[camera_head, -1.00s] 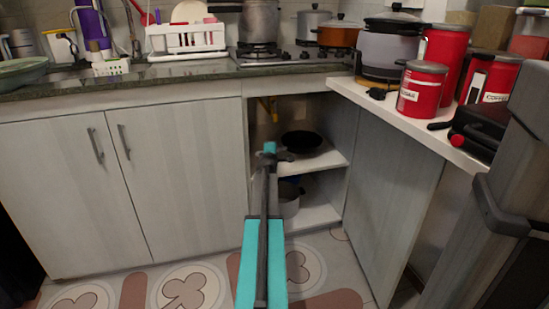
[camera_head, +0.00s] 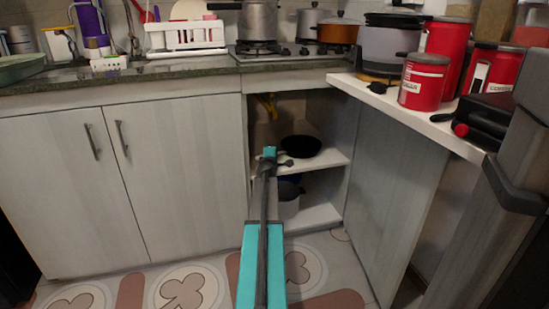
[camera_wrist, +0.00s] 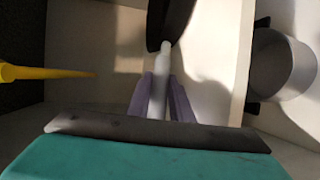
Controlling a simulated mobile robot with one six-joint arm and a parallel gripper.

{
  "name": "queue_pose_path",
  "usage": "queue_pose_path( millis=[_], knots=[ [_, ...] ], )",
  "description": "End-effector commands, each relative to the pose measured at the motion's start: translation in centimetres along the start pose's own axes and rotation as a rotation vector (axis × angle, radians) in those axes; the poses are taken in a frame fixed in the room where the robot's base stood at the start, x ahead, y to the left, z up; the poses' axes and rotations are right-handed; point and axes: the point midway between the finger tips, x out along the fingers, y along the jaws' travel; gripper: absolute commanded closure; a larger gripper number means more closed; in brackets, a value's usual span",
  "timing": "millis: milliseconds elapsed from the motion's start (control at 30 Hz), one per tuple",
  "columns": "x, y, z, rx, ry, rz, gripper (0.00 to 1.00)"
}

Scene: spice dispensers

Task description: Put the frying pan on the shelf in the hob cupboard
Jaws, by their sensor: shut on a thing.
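The black frying pan (camera_head: 300,146) is inside the open hob cupboard, at its shelf (camera_head: 335,158). In the wrist view the pan's dark body (camera_wrist: 170,20) is cut off at the top edge, with its pale handle (camera_wrist: 163,70) running down between my fingers. My gripper (camera_head: 270,157) is at the cupboard's opening. It also shows in the wrist view (camera_wrist: 160,100), shut on the handle. The shelf board (camera_wrist: 238,70) stands sideways in that view, close beside the pan. I cannot tell whether the pan touches it.
A grey pot (camera_head: 288,200) stands in the compartment below the shelf and shows in the wrist view (camera_wrist: 283,65). A yellow pipe (camera_wrist: 40,73) is in the upper compartment. A side panel (camera_head: 385,190) bounds the right. The counter edge (camera_head: 150,78) is above.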

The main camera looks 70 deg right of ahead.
Motion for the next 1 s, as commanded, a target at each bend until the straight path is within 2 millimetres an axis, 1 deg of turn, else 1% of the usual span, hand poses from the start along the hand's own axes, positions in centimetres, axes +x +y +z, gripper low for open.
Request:
queue_pose_path(
  millis=[167, 400, 433, 467, 500, 867, 1000],
  knots=[
    [-0.03, 0.22, -0.07, -0.003, 0.002, 0.004, 1.00],
    [0.03, -0.04, -0.10, -0.003, 0.002, 0.004, 1.00],
    [0.05, -0.24, -0.08, 0.000, 0.001, 0.000, 0.79],
    [0.04, -0.19, -0.07, 0.000, 0.001, 0.000, 0.74],
    [0.04, -0.19, -0.08, 0.000, 0.001, 0.000, 0.73],
    [-0.02, 0.03, -0.09, 0.000, 0.001, 0.000, 0.73],
    [-0.57, 0.04, -0.08, 0.000, 0.001, 0.000, 0.73]
  ],
)
